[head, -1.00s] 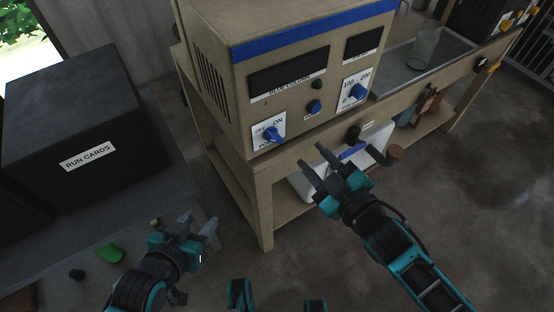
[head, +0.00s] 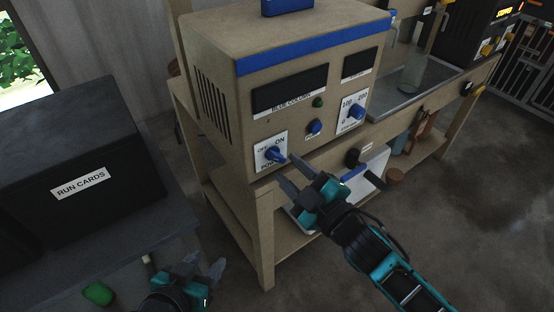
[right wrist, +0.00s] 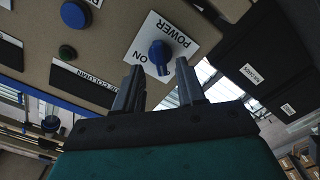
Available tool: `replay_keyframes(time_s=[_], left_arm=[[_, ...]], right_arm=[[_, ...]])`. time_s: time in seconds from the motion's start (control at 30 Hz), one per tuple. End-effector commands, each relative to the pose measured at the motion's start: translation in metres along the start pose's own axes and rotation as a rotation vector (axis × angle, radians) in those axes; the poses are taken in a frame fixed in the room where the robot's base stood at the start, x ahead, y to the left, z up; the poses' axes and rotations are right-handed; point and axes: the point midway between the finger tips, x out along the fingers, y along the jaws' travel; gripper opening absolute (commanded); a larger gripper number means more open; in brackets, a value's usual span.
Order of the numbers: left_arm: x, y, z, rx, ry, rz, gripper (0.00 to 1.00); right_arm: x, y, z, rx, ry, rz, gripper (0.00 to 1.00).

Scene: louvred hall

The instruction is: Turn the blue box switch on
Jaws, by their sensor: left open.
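The box is beige with a blue stripe (head: 300,46) and a "BLUE COLUMN" label. Its blue power knob (head: 276,154) sits on a white plate marked OFF and ON at the lower left of the front panel. My right gripper (head: 288,172) is open and empty, just in front of and below the knob. In the right wrist view the knob (right wrist: 160,52) is just beyond the gap between the spread fingertips (right wrist: 159,68). I cannot tell for sure which mark the knob points to. My left gripper (head: 203,268) is open and empty at the lower left, away from the box.
A second blue knob (head: 356,111), a blue button (head: 314,127) and a green lamp (head: 318,102) share the panel. A black knob (head: 352,157) is on the bench front below. A black "RUN CARDS" box (head: 75,150) stands at left. Glassware (head: 412,72) stands at back right.

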Motion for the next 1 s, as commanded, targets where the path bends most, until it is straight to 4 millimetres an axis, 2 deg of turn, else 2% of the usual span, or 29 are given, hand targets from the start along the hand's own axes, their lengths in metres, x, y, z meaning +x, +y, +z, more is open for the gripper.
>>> replay_keyframes(time_s=[0.2, 0.73, 1.0], left_arm=[[0.008, 0.0, 0.017, -0.004, -0.006, 0.0, 0.48], [0.005, -0.001, 0.013, 0.005, -0.009, 0.0, 0.48], [0.004, -0.002, 0.013, 0.009, -0.009, -0.001, 0.48]], right_arm=[[0.032, -0.001, 0.002, -0.001, 0.003, 0.002, 0.39], [0.04, 0.0, 0.0, 0.0, 0.0, 0.0, 0.39], [0.039, 0.0, 0.0, 0.0, 0.0, 0.0, 0.14]])
